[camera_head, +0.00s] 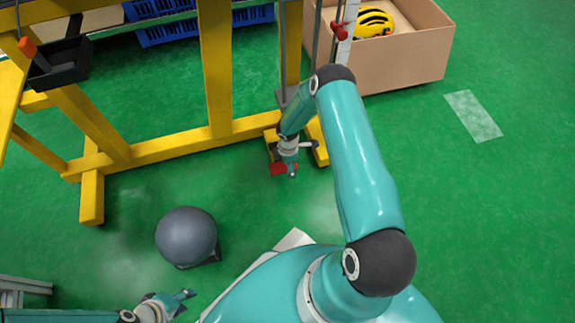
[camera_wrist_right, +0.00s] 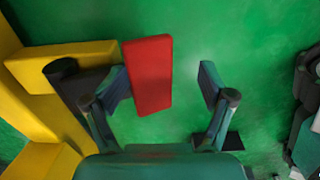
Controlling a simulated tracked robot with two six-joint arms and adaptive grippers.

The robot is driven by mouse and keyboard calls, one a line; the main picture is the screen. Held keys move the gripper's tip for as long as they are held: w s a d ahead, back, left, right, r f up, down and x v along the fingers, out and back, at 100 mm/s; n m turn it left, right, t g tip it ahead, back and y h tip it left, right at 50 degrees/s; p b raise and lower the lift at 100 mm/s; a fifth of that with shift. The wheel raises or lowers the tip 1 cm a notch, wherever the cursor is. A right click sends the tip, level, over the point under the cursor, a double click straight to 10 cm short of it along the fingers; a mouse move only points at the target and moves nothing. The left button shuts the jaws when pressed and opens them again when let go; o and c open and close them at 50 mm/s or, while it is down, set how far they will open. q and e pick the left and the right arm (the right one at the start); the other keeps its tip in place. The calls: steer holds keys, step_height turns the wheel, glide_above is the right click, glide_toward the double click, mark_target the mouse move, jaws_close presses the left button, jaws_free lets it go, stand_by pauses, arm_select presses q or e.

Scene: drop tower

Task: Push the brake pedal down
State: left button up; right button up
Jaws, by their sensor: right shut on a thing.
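The red brake pedal (camera_head: 278,168) is low at the foot of the yellow frame in the head view. In the right wrist view the red pedal (camera_wrist_right: 148,75) is a flat red block just beside the left-hand finger. My right gripper (camera_head: 291,170) is down at the pedal. Its fingers (camera_wrist_right: 164,88) stand on either side of the pedal, shut on it; a gap shows on the right-hand side. My left gripper (camera_head: 184,301) is at the bottom left of the head view, its fingers apart and empty, away from the pedal.
The yellow frame (camera_head: 216,75) stands behind the pedal. A grey ball (camera_head: 187,236) is on the green floor at left. A cardboard box (camera_head: 410,66) with a yellow helmet (camera_head: 373,22) stands at the back. Blue crates (camera_head: 170,32) are behind the frame. The floor at right is mostly clear.

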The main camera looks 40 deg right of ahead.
step_height(320, 180, up, 12)
steer(key=shift+f, duration=0.2)
stand_by(0.5)
